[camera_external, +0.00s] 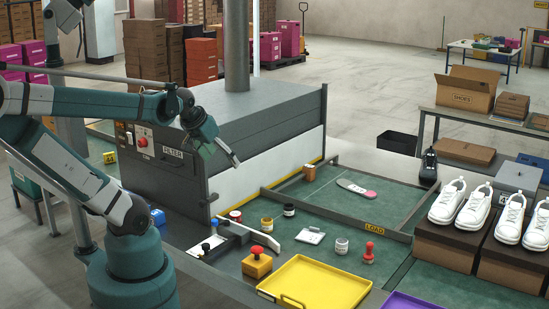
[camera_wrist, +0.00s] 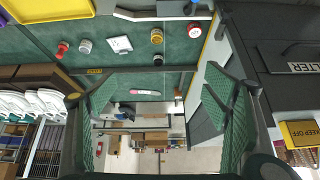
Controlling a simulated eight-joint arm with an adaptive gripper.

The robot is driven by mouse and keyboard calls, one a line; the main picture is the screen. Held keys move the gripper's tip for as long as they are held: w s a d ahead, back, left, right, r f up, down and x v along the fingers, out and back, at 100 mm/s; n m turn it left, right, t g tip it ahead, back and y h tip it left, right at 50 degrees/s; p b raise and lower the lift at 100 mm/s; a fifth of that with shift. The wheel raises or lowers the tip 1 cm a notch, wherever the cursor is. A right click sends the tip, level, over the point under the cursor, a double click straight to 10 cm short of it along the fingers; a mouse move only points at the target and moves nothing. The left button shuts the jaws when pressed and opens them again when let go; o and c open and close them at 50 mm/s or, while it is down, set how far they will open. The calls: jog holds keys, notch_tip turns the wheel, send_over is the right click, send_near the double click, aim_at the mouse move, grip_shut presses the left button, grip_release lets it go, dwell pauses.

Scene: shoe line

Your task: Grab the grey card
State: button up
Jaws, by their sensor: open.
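A small pale grey card (camera_external: 310,236) with a dark mark on it lies flat on the green mat, between the jars. It also shows in the wrist view, where the card (camera_wrist: 119,44) is at upper left, apart from my fingers. My gripper (camera_external: 233,156) is raised beside the grey filter machine, to the left of and above the card. In the wrist view the two green-padded fingers of my gripper (camera_wrist: 162,78) are wide apart, with nothing between them touching.
A yellow tray (camera_external: 318,286), a red stamp (camera_external: 369,252) and a yellow box with a red button (camera_external: 257,263) surround the card's area. Jars (camera_external: 341,246) stand close by. The filter machine (camera_external: 262,120) is a large obstacle behind. A pink-and-grey insole (camera_external: 356,190) lies beyond the rail.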

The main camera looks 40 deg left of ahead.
jog(key=w+d+f+m+g+b, duration=0.15)
jog(key=w+d+m, duration=0.25)
jog(key=w, duration=0.5)
jog(key=m+g+b, duration=0.3)
jog(key=m+g, duration=0.2)
jog(key=m, duration=0.7)
send_over(310, 236)
notch_tip(310, 236, down, 28)
jog(key=shift+w+f, duration=0.15)
jog(key=shift+f, duration=0.05)
jog(key=shift+f+b, duration=0.35)
jog(key=shift+f, duration=0.95)
